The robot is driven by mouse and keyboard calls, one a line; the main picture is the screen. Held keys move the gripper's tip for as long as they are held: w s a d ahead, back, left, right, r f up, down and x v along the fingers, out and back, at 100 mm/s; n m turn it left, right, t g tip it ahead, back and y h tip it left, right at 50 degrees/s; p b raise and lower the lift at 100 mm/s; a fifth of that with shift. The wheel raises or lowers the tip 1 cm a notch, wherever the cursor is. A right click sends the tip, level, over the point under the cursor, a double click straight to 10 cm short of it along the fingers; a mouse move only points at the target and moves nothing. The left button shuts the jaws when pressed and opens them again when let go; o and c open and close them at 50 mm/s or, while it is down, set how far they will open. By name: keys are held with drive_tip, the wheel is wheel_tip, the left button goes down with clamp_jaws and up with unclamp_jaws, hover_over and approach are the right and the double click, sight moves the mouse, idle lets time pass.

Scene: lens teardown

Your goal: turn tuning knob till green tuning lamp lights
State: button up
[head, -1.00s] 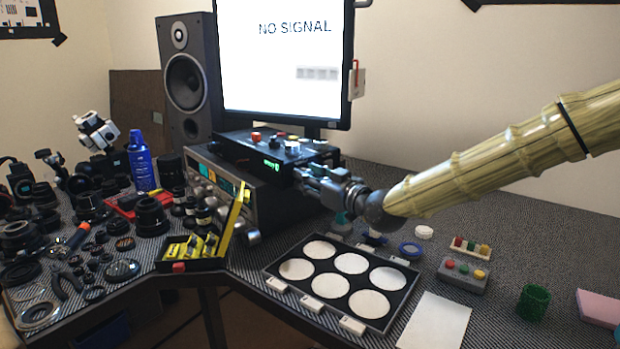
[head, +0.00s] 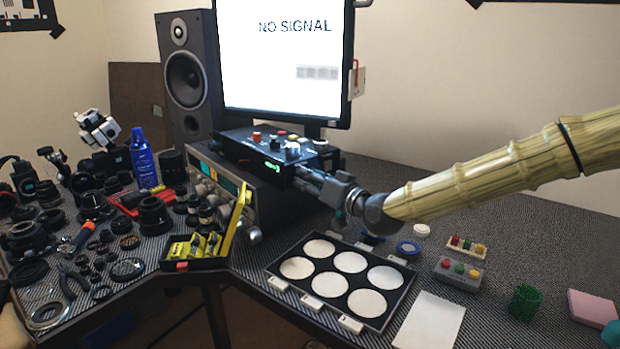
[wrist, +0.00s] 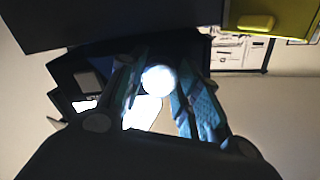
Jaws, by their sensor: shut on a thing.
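The black box (head: 232,151) with coloured buttons and knobs on top sits on the silver-fronted receiver. Green lit marks (head: 272,168) show on the box's front; I cannot tell whether a separate tuning lamp is lit. My gripper (head: 300,174) reaches in from the right, its fingertips at the right part of the box's front. In the wrist view, my gripper (wrist: 160,88) has its two fingers on either side of a bright, round, pale knob (wrist: 158,79), shut on it. The fingers hide the knob in the head view.
A monitor (head: 285,75) reading NO SIGNAL stands behind the box, with a speaker (head: 190,75) to its left. A tray of white discs (head: 397,312) lies in front of my gripper. An open yellow-lidded case (head: 238,222) and many lens parts crowd the left.

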idle(0.3)
drive_tip(key=o, duration=1)
drive_tip(key=shift+o, duration=0.2)
drive_tip(key=v, duration=1.2)
